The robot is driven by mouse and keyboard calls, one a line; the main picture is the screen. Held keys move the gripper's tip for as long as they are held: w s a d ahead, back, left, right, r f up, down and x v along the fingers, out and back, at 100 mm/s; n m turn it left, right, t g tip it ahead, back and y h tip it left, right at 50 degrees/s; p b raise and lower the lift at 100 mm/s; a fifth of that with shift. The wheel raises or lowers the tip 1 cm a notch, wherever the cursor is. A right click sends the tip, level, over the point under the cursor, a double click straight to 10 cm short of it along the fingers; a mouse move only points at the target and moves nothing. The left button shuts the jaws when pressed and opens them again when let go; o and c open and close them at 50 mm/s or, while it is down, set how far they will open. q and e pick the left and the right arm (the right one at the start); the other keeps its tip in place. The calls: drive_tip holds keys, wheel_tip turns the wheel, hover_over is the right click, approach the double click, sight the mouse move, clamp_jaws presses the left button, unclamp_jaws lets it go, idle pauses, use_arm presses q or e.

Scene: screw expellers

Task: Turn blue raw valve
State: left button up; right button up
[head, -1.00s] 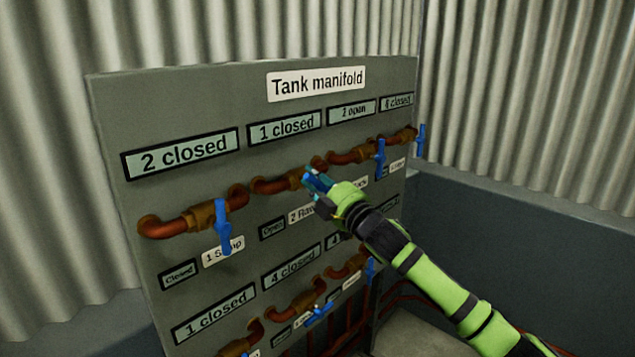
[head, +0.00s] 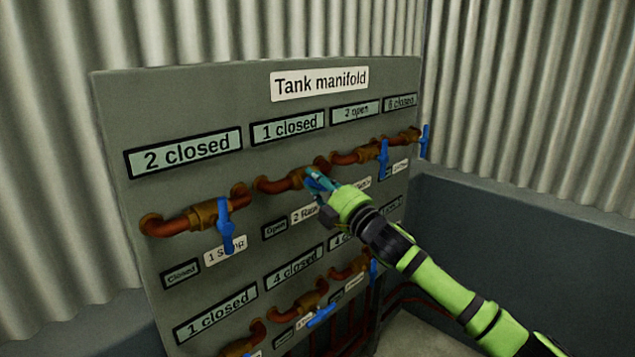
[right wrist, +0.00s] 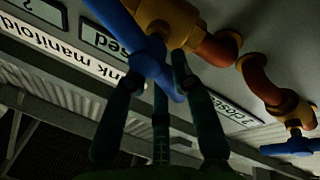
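The blue handle (right wrist: 120,18) of the raw valve crosses the top of the right wrist view, in front of its brass body (right wrist: 165,18). In the head view this valve is the second in the top row, above the partly covered "2 Raw" label (head: 304,215). My right gripper (head: 318,183) is at this valve and hides most of its handle. In the right wrist view its dark teal fingers (right wrist: 165,58) converge with the handle between their tips and look closed on it. My left gripper is not in view.
The grey "Tank manifold" panel (head: 250,105) carries copper pipes and several other blue handles. A small plate (head: 275,228) beside the raw label reads "Open".

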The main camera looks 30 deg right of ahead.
drive_tip(key=o, duration=0.4)
drive_tip(key=shift+c, duration=0.2)
drive_tip(key=v, duration=1.2)
drive_tip(key=s+d+p, duration=0.1)
drive_tip(key=s+d, duration=0.1)
drive_tip(key=s, duration=0.5)
drive_tip(key=shift+s+d, duration=0.3)
drive_tip(key=shift+w+f, duration=0.1)
